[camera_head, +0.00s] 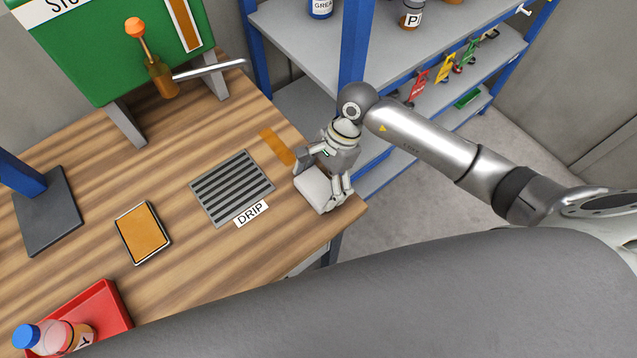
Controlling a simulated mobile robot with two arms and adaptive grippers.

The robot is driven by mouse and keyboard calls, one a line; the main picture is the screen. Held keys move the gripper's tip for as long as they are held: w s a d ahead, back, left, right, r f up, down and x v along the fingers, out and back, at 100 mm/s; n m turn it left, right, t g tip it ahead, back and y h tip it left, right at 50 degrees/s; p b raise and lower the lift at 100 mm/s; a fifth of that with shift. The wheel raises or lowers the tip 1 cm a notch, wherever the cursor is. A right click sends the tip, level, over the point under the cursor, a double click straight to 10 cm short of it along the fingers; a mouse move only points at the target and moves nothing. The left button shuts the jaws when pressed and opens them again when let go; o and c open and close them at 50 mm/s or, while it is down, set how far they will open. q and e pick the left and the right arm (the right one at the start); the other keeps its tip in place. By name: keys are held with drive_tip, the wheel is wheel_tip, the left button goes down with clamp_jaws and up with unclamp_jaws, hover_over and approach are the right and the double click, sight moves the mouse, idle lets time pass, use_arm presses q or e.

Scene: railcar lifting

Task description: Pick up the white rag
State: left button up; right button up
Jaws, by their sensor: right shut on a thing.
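The white rag (314,189) is a small pale folded block at the right corner of the wooden bench. My right gripper (322,186) reaches down over it from the right, with its fingers on either side of the rag and shut on it. The rag appears to be at or just above the bench top; I cannot tell whether it touches. The fingers hide part of it. My left gripper is not in view.
A dark drip grate (232,188) with a "DRIP" label lies left of the rag. An orange pad (143,233), a red tray (101,312) with bottles and a green board (110,50) with an orange-knobbed lever stand farther left. Blue-framed shelves (411,45) stand behind my right arm.

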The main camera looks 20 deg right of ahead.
sight(313, 191)
drive_tip(key=shift+r+b, duration=0.4)
drive_tip(key=shift+b, duration=0.1)
drive_tip(key=r, duration=0.1)
drive_tip(key=r+b, duration=0.1)
drive_tip(key=shift+s+a+r+b, duration=0.15)
drive_tip(key=shift+s+r+b, duration=0.15)
drive_tip(key=shift+r, duration=0.05)
drive_tip(key=s+r, duration=0.1)
drive_tip(key=s+a+r+b, duration=0.1)
drive_tip(key=s+r, duration=0.1)
drive_tip(key=s+a+r+b, duration=0.1)
drive_tip(key=r, duration=0.1)
drive_tip(key=shift+s+r, duration=0.2)
drive_tip(key=shift+s, duration=0.05)
drive_tip(key=s+a+r+b, duration=0.2)
drive_tip(key=s+a+r, duration=0.1)
drive_tip(key=s, duration=0.4)
drive_tip(key=shift+s+a+r, duration=0.2)
drive_tip(key=shift+s+r, duration=0.2)
drive_tip(key=shift+r, duration=0.1)
